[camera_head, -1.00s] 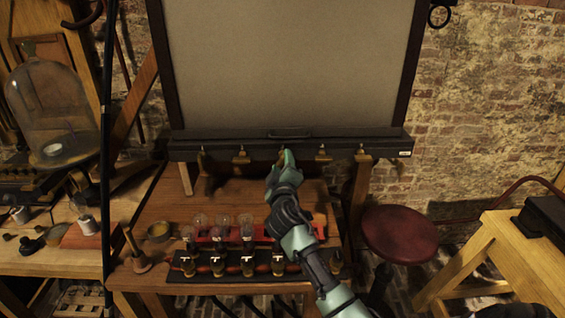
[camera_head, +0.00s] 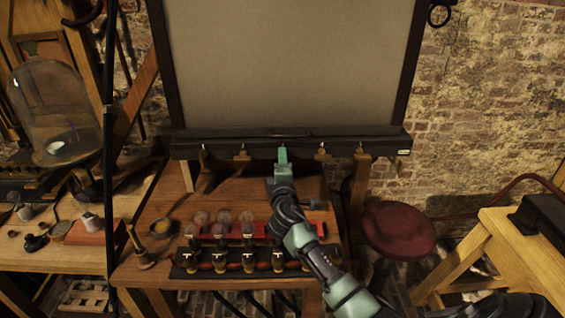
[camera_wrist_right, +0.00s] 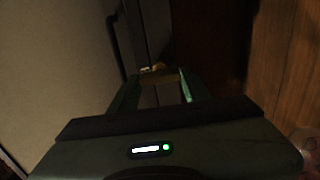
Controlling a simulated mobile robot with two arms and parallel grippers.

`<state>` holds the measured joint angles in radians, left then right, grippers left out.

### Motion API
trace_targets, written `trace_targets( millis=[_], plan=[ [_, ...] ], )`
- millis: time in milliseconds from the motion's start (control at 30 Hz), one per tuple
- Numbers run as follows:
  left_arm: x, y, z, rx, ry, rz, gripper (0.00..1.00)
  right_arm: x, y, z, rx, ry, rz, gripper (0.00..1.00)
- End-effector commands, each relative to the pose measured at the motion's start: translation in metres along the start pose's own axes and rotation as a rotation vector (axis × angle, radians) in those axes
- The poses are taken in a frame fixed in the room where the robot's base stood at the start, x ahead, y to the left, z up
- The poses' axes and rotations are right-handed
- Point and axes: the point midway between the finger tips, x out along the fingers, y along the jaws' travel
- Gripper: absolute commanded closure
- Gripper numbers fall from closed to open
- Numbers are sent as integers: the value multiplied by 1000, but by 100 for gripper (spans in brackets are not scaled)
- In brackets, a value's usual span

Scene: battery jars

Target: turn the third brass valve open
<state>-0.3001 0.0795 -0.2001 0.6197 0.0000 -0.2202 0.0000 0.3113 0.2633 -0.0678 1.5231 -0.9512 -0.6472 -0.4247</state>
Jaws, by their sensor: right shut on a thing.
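Several small brass valves hang in a row under the dark rail (camera_head: 225,147) below the large grey panel. The first valve (camera_head: 203,153), second valve (camera_head: 242,153), fourth valve (camera_head: 322,151) and fifth valve (camera_head: 361,150) show clearly in the head view. My right gripper (camera_head: 282,154) is at the third place from the left and hides that valve there. In the right wrist view, a bit of the brass third valve (camera_wrist_right: 158,68) shows at the tips of my right gripper (camera_wrist_right: 158,78), which is shut on it. The valve's exact angle is hard to see. My left gripper is not in view.
Below the rail is a wooden table (camera_head: 180,205) with a red rack of glass jars (camera_head: 224,217) and a dark strip of brass-topped fittings (camera_head: 249,262). A red stool (camera_head: 400,228) stands right of it. A glass bell jar (camera_head: 58,110) is at the left.

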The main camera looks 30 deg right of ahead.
Motion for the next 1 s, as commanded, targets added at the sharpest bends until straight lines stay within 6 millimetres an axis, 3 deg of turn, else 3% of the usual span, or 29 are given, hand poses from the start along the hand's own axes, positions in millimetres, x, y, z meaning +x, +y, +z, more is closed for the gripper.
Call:
trace_targets(
  millis=[400, 433, 500, 833, 1000],
  plan=[
    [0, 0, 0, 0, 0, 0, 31, 0, -1, -1, -11, 2, -1, 93],
    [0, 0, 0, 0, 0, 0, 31, 0, -1, -1, -11, 2, -1, 50],
    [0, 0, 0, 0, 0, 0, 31, 0, -1, -1, -10, 2, -1, 31],
    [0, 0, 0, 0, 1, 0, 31, -1, -1, 0, -8, 1, -1, 31],
    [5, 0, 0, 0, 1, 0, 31, -18, -3, -1, -8, 2, -1, 31]
  ],
)
